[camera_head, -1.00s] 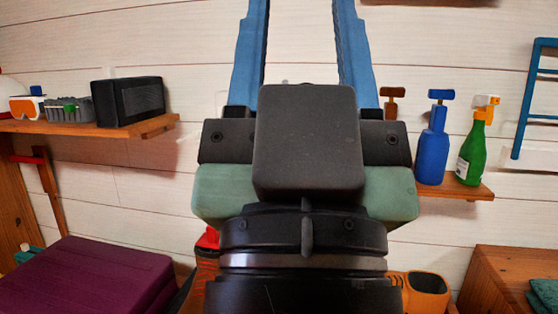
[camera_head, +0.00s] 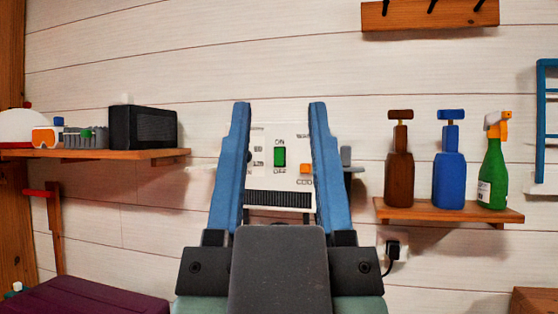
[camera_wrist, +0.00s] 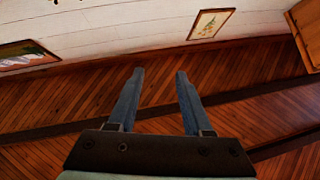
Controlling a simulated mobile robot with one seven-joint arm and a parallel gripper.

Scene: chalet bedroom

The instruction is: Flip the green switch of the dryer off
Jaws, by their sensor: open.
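The dryer (camera_head: 268,150) is a white panel on the wall, seen in the head view between my gripper's fingers. Its green switch (camera_head: 280,157) sits near the middle of the panel, under an "ON" label. An orange switch or button (camera_head: 306,169) is to its lower right. My gripper (camera_head: 280,106) is open and empty, its two blue fingers standing apart on either side of the panel in the picture. My gripper hides the panel's side edges. In the wrist view my gripper (camera_wrist: 158,72) points over the wooden floor, and the dryer is not visible there.
A left shelf (camera_head: 120,157) holds a black box (camera_head: 143,128), a grey crate and goggles. A right shelf (camera_head: 450,211) holds a brown bottle (camera_head: 399,150), a blue bottle (camera_head: 450,155) and a green spray bottle (camera_head: 492,170). A plug (camera_head: 393,250) is in a wall socket.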

